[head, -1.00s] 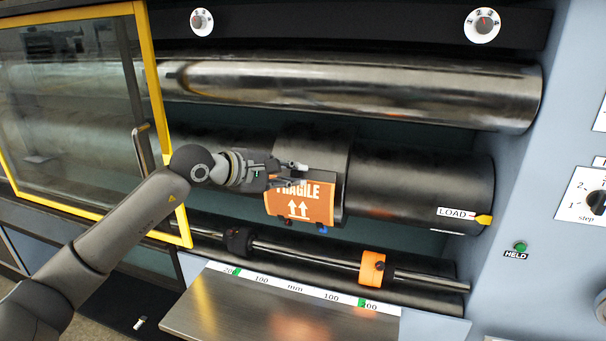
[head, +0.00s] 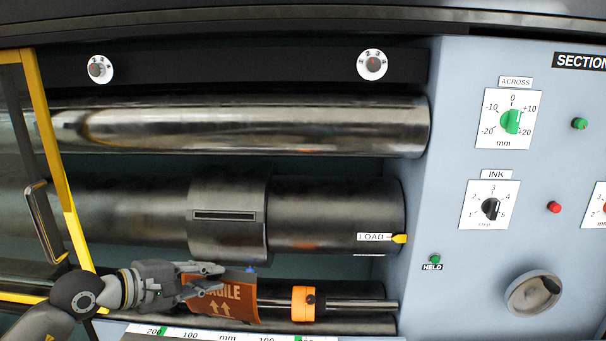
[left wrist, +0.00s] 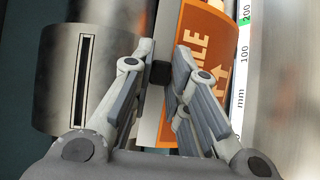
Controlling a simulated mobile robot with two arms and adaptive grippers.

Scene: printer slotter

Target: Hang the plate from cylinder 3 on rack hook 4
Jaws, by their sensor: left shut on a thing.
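The orange plate (head: 222,299), printed FRAGILE with two white arrows, is in my left gripper (head: 218,276). The gripper is shut on its upper edge and holds it below the dark middle cylinder (head: 335,215), in front of the lower rod. The rack hooks and my right gripper are not in view.
An orange collar (head: 303,304) sits on the rod right of the plate. A yellow-framed guard door (head: 60,165) stands at the left. The control panel (head: 460,120) with knobs rises at the right. A millimetre scale (head: 205,334) runs below the plate.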

